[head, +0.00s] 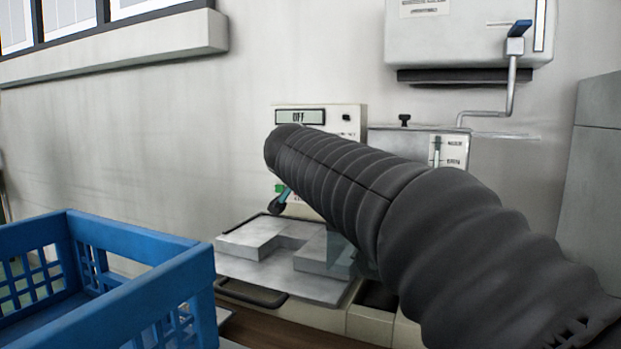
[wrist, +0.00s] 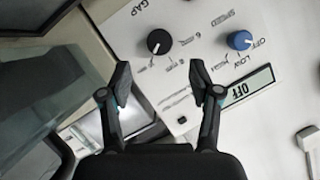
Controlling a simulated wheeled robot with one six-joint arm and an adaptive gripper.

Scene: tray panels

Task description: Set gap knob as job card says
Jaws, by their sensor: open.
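The black gap knob (wrist: 159,41) is on a pale panel (wrist: 205,20) in the wrist view, under the upside-down word GAP. A small white mark shows on its lower left edge; the digits around it are mostly too small to read. My gripper (wrist: 161,88) is open and empty, its two fingertips apart and below the knob in the picture, not touching it. In the head view, my arm hides the knob; only a bit of my gripper (head: 281,198) shows. A paper label (head: 424,7) at the top is unreadable; I cannot tell whether it is the job card.
A blue knob (wrist: 240,40) marked OFF, LOW and HIGH sits right of the gap knob. A display (wrist: 248,87) reads OFF. A grey tray (head: 310,275) is below the panel, and a blue crate (head: 135,240) stands at the left. A crank handle (head: 512,75) sticks out at the upper right.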

